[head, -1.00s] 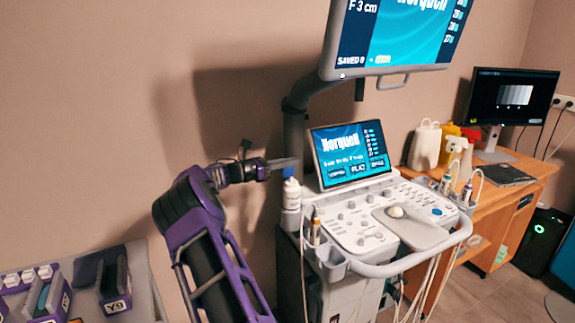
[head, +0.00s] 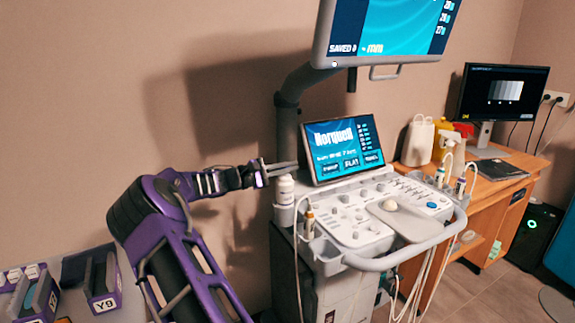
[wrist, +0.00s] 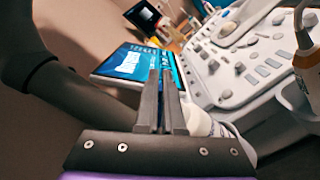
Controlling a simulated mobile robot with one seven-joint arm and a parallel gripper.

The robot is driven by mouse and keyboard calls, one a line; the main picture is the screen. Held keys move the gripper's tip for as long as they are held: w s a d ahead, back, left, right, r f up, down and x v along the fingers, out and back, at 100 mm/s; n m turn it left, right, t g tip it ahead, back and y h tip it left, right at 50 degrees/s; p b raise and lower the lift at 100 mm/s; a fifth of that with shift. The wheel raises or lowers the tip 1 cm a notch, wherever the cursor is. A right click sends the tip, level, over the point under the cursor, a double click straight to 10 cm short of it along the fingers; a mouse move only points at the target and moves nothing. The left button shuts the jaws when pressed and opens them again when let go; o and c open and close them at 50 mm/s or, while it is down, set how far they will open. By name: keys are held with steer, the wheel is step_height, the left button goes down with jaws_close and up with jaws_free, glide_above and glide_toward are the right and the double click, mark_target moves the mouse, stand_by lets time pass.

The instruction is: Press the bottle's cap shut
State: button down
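The white bottle (head: 285,190) stands upright in a holder at the left end of the ultrasound console. Its white side also shows in the wrist view (wrist: 197,122), just right of my fingers and partly hidden by them. My gripper (head: 296,165) is level, with its fingers reaching rightward over the top of the bottle. In the wrist view the fingers (wrist: 160,74) lie close together with only a thin gap, and nothing is clearly held. The cap is hidden now; whether the fingers touch it I cannot tell.
The console's tilted touchscreen (head: 343,148) stands close right of my fingertips. A large monitor arm (head: 288,110) rises just behind the bottle. A probe (head: 310,223) hangs in front. A tray with labelled boxes (head: 102,283) is at lower left.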

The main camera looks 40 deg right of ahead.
steer(key=m, duration=0.1)
steer(key=f+m, duration=0.1)
steer(key=shift+s+a+m, duration=0.1)
steer(key=shift+s+m, duration=0.2)
steer(key=shift+s, duration=0.05)
steer(key=shift+s+f+m, duration=0.1)
steer(key=shift+f+m, duration=0.25)
steer(key=shift+m, duration=0.4)
steer(key=shift+s+f+m, duration=0.1)
steer(key=shift+f+m, duration=0.25)
steer(key=shift+m, duration=0.4)
steer(key=c, duration=1)
jaws_free()
steer(key=p+v, duration=0.1)
steer(key=v, duration=1.6)
steer(key=shift+w+a, duration=0.1)
steer(key=shift+a, duration=0.15)
